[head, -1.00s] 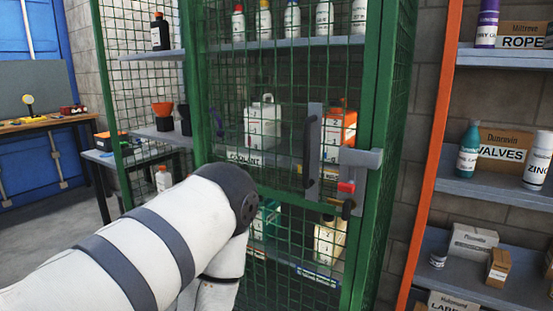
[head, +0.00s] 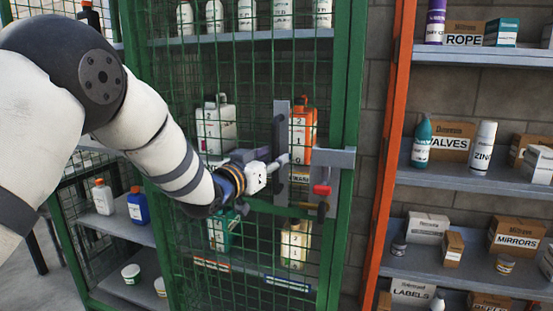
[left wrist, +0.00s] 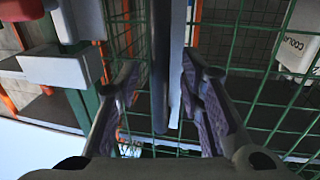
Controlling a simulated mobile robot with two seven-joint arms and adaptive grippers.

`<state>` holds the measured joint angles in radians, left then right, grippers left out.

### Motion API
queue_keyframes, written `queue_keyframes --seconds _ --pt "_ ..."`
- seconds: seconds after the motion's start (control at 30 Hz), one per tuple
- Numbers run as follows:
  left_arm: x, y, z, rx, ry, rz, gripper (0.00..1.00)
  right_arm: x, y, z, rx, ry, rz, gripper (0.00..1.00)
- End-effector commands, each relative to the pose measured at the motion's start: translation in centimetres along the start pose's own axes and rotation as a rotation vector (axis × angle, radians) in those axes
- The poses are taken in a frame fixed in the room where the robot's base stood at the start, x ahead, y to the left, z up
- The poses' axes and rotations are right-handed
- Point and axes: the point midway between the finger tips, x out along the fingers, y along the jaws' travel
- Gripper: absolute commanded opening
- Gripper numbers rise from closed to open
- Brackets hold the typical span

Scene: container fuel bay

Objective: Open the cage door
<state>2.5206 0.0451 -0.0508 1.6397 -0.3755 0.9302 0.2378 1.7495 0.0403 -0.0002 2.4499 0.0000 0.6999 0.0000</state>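The green mesh cage door (head: 255,80) looks shut. Its dark upright handle (head: 277,135) stands on a grey plate near the right edge. A grey latch block (head: 335,158) with a red piece (head: 321,189) sits to the right of it. My left gripper (head: 281,162) is at the handle, reaching in from the left. In the left wrist view its two fingers (left wrist: 160,100) are apart, with the handle bar (left wrist: 160,65) between them and a gap on each side. The latch block and red piece also show there at upper left. My right gripper is not in view.
Bottles and canisters stand on shelves behind the mesh, including an orange canister (head: 302,125). An orange-posted rack (head: 390,150) with boxes and bottles stands close on the right. A lower shelf (head: 125,228) with bottles shows at the left.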

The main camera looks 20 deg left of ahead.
Motion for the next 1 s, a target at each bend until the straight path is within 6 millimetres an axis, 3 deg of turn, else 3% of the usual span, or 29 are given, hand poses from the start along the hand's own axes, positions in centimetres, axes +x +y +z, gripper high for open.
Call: queue_keyframes --seconds 0.13,0.43,0.6,1.0 --pt "1.9 0.0 0.3 -0.001 -0.003 0.000 0.35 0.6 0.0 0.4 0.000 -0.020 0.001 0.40" --pt "2.2 0.0 -0.2 0.000 0.002 -0.001 0.35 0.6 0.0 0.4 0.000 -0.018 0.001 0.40" --pt "2.2 0.0 -0.2 0.000 0.002 -0.001 0.00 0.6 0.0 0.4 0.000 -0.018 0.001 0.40" --pt "2.8 -0.2 0.1 -0.001 -0.001 -0.002 0.00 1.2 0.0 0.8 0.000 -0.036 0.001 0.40"
